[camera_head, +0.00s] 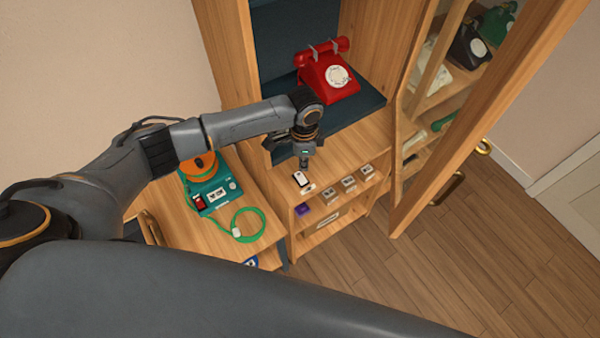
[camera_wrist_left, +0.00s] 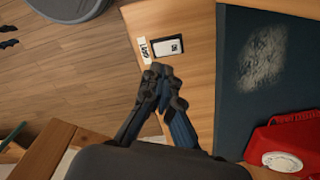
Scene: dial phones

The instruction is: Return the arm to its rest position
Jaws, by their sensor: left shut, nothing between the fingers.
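My left arm reaches in from the left in the head view, over the green device. My left gripper (camera_head: 304,162) points down above the wooden shelf (camera_head: 350,150), in front of the booth with the red phone. Its fingers are shut and empty. In the left wrist view the closed fingertips (camera_wrist_left: 163,75) show over the wood, near a small white card on a dark base (camera_wrist_left: 168,46) and a white label (camera_wrist_left: 144,50). The card also shows in the head view (camera_head: 300,179), just below the gripper. My right gripper is not in view.
A red dial phone (camera_head: 328,72) stands on a dark blue mat in the booth. A teal device with an orange dial (camera_head: 208,190) and green cable lies below my arm. An open cabinet door (camera_head: 480,120) stands at right. The wooden floor (camera_head: 440,270) is clear.

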